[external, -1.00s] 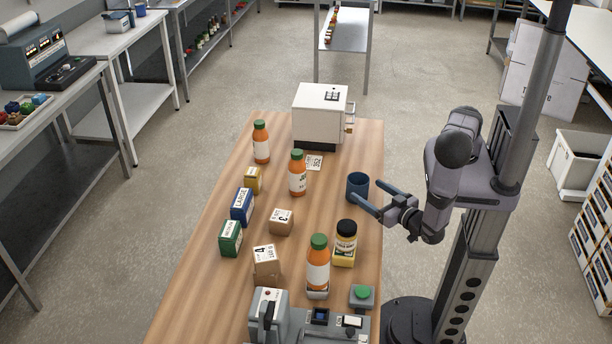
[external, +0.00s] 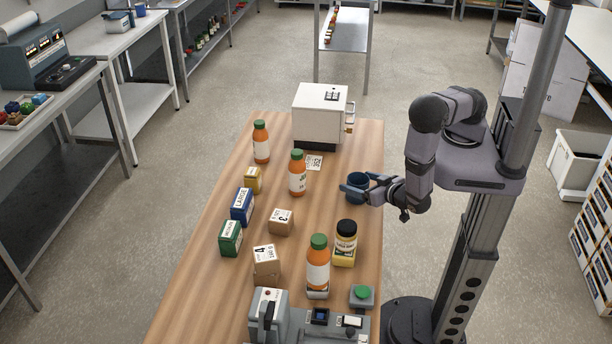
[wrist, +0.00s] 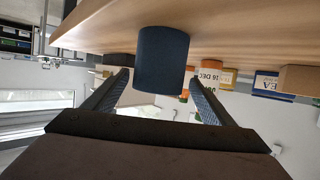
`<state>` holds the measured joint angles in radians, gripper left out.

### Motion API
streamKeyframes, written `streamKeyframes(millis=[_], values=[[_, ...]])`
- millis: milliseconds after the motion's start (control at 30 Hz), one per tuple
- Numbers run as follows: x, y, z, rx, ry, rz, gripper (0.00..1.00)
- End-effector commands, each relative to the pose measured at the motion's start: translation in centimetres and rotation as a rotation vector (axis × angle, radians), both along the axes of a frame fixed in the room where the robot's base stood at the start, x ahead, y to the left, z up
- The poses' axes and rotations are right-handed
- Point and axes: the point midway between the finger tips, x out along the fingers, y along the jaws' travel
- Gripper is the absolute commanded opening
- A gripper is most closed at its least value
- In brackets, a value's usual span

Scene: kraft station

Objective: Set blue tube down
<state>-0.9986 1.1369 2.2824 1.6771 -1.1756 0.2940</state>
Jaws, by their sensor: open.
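The blue tube (external: 357,183) stands upright on the wooden table (external: 335,215) near its right edge. It also shows in the wrist view (wrist: 162,60), where it appears upside down against the table top. My gripper (external: 357,188) is open, with its fingers low at the tube, reaching in from the right. In the wrist view the two fingers (wrist: 160,92) lie apart on either side of the tube, and gaps show between it and the fingers. Part of the tube is hidden behind the gripper in the external view.
A white machine (external: 320,112) stands behind the tube. An orange bottle (external: 297,174) is to its left, and a yellow jar (external: 344,245) and another orange bottle (external: 318,264) are in front. Small boxes, such as a brown one (external: 281,221), stand further left.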

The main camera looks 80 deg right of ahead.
Motion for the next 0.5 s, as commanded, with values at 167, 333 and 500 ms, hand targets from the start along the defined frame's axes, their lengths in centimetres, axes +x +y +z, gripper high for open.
streamKeyframes(millis=[167, 333, 500], values=[[0.3, -0.3, -0.2, 0.000, 0.000, 0.000, 0.77], [1.3, -1.7, -0.9, -0.001, -0.001, -0.003, 0.77], [2.4, -3.0, -1.5, 0.000, 0.000, -0.004, 0.77]])
